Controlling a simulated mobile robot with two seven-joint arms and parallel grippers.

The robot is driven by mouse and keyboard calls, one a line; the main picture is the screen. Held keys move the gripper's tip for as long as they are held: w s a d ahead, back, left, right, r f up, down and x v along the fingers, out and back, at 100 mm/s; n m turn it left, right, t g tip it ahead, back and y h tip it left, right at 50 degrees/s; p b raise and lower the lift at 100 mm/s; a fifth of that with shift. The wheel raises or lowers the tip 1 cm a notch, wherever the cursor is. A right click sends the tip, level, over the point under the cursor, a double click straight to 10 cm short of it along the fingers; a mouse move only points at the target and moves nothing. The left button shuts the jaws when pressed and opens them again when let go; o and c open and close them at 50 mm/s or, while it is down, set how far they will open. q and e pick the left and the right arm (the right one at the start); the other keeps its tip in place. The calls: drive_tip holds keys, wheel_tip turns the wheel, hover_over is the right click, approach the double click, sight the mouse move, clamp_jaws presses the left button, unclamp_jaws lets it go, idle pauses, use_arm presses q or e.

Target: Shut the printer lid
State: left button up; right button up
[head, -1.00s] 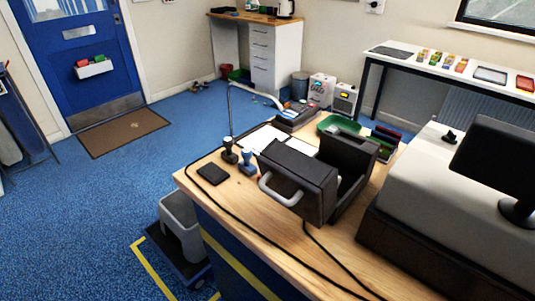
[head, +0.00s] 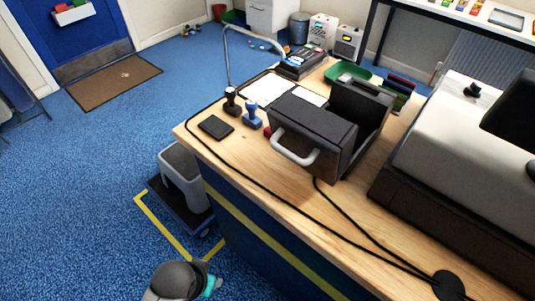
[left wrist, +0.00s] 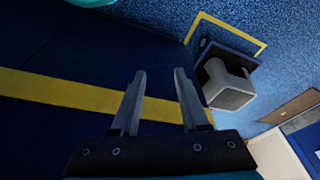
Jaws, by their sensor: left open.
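The black printer (head: 365,135) stands on the wooden desk in the head view, with an open gap between its two upright dark parts. The part with the pale grey looped handle (head: 294,150) looks like the lid (head: 312,122), swung away to the left. The printer is not visible in the left wrist view. My left gripper (left wrist: 158,75) is open and empty in that view, in front of the desk's blue side with its yellow stripe. In the head view only a grey, teal-ringed piece of my left arm shows at the bottom, below desk height. My right gripper is not in view.
The desk (head: 230,155) also holds two stamps (head: 250,115), a black pad (head: 215,127), papers, a green tray (head: 348,72) and trailing black cables. A large pale machine (head: 460,140) stands to the right. A grey step stool (head: 185,175) stands on the floor by the desk's left end.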

use_arm(q)
drive_tip(key=w+a+r+m+t+h, duration=0.1)
drive_tip(key=w+a+r+m+t, duration=0.15)
drive_tip(key=w+r+t, duration=0.85)
drive_tip(key=w+a+r+m+t, duration=0.1)
drive_tip(key=w+r+m+t, duration=0.3)
drive_tip(key=w+r, duration=1.2)
drive_tip(key=d+r+m+t+h, duration=0.2)
drive_tip(key=d+r+m+h, duration=0.2)
drive_tip(key=r+m+h, duration=0.25)
drive_tip(key=m+g+h, duration=1)
drive_tip(key=m+g, duration=1.4)
approach(289, 152)
drive_tip(key=p+x, duration=0.1)
drive_tip(key=x, duration=0.2)
drive_tip(key=p+x, duration=0.1)
drive_tip(key=x, duration=0.2)
drive_tip(key=p+x, duration=0.1)
drive_tip(key=x, duration=0.3)
drive_tip(key=shift+f, duration=0.3)
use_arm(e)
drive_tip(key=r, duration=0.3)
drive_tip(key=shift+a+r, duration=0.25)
